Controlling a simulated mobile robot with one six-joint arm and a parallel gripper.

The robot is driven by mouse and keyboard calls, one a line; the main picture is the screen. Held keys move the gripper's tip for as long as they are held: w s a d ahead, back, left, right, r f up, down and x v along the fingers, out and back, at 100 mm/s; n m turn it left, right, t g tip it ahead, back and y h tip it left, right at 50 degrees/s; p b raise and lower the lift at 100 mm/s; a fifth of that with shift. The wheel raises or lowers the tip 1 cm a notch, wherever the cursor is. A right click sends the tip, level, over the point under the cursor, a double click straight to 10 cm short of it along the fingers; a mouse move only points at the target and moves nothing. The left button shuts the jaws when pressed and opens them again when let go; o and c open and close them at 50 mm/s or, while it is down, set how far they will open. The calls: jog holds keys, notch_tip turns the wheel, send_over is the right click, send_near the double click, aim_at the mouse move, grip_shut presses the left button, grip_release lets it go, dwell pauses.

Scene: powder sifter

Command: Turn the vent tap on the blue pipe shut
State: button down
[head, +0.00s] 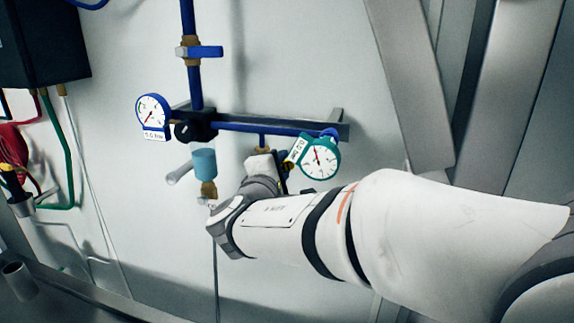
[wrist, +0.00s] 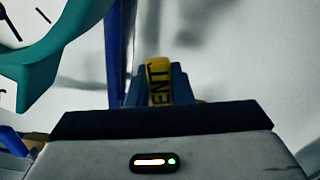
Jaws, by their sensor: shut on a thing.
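The blue pipe (head: 265,127) runs level along the wall in the head view. Part of it also shows upright in the wrist view (wrist: 118,45). The vent tap shows in the wrist view as a yellow handle (wrist: 158,82) with black letters ending in "ENT". My gripper (head: 284,174) is shut on this yellow handle, just below the pipe and left of the teal gauge. In the head view, my wrist and arm hide most of the tap.
A teal gauge (head: 320,158) hangs close to the right of my gripper. A blue-rimmed gauge (head: 152,113) and a light-blue cylinder (head: 204,162) are to the left. Another blue handle (head: 205,51) sits higher on the upright pipe. A dark box (head: 40,42) is at upper left.

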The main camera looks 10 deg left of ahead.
jog(key=f+b, duration=0.1)
jog(key=b, duration=0.2)
jog(key=shift+m, duration=0.4)
jog(key=m+b, duration=0.1)
jog(key=b, duration=0.3)
jog(key=shift+d+f, duration=0.1)
jog(key=shift+f, duration=0.25)
jog(key=shift+f+m+b, duration=0.1)
jog(key=shift+m+b, duration=0.3)
jog(key=shift+b, duration=0.9)
jog(key=c, duration=1.3)
grip_release()
jog(key=shift+r, duration=0.2)
